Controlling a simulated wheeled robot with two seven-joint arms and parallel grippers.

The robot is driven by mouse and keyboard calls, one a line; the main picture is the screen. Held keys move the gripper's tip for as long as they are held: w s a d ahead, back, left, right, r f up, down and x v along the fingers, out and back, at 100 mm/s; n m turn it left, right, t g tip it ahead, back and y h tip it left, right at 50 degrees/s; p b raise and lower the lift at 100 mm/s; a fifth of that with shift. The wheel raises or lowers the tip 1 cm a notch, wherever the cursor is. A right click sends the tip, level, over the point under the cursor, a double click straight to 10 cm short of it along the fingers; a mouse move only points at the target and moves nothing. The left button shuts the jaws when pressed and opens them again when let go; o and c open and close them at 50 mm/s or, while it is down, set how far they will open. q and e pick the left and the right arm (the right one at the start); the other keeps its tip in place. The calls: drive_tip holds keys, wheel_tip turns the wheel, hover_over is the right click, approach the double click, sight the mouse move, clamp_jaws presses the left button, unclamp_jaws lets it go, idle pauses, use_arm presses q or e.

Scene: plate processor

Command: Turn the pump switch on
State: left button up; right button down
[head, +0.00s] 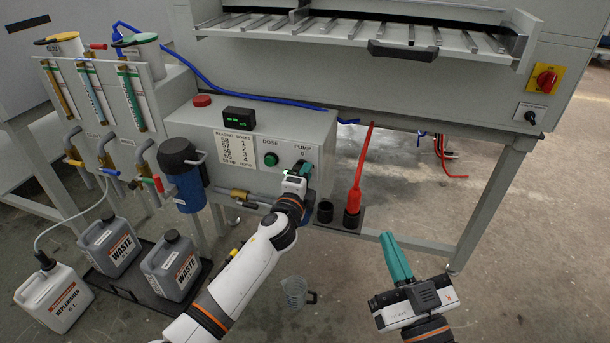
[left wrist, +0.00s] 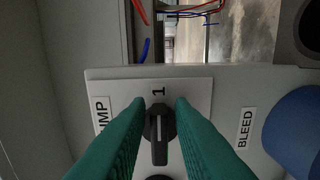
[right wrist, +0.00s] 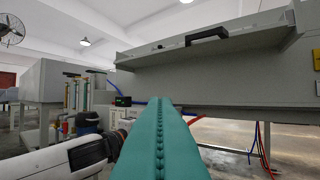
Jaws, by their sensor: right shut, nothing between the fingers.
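The pump switch (left wrist: 159,133) is a black rotary knob with a pale line on its handle, on a light panel below a "1" mark in the left wrist view. Its handle lies along that picture's vertical. My left gripper (left wrist: 160,104) is open, with one green finger on each side of the knob; I cannot tell if they touch it. In the head view my left gripper (head: 303,169) is at the panel under the "PUMP" label and hides the switch. My right gripper (head: 390,240) is shut and empty, away from the panel; its joined fingers (right wrist: 162,140) fill the right wrist view's middle.
The control box (head: 235,178) also carries a green dose button (head: 270,159), a red button (head: 202,100) and a small display (head: 239,117). Waste cans (head: 170,265) and a jug (head: 296,291) stand below.

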use_arm(q)
drive_tip(key=shift+o, duration=1)
drive_tip(key=shift+s, duration=0.1)
